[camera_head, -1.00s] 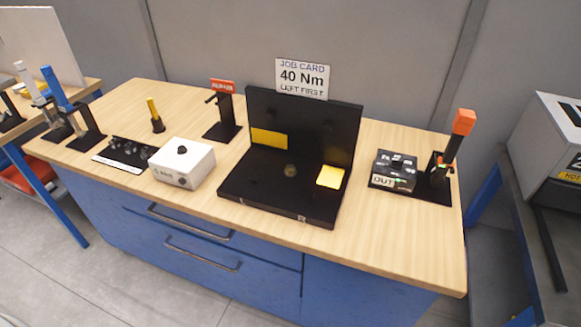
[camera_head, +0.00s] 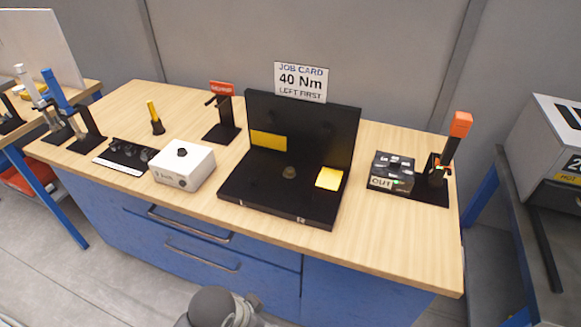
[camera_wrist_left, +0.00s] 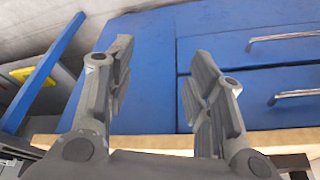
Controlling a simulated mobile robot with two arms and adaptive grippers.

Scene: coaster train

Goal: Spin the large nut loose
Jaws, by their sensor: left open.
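A small round brownish part (camera_head: 289,172) sits in the middle of the black fixture base (camera_head: 262,196) on the workbench. It may be the large nut, but it is too small to tell. My left gripper (camera_wrist_left: 158,52) shows in the left wrist view, open and empty, its fingers apart in front of the blue cabinet. It is away from the fixture. A grey arm part of mine (camera_head: 212,307) shows at the bottom of the head view. My right gripper is not in view.
The fixture has a black upright back panel (camera_head: 335,135) under a job card (camera_head: 300,82) reading 40 Nm, left first. A white box (camera_head: 182,168) stands left, and a black block marked OUT (camera_head: 390,178) right. An orange-topped tool (camera_head: 460,124) stands far right. The bench front (camera_head: 380,240) is clear.

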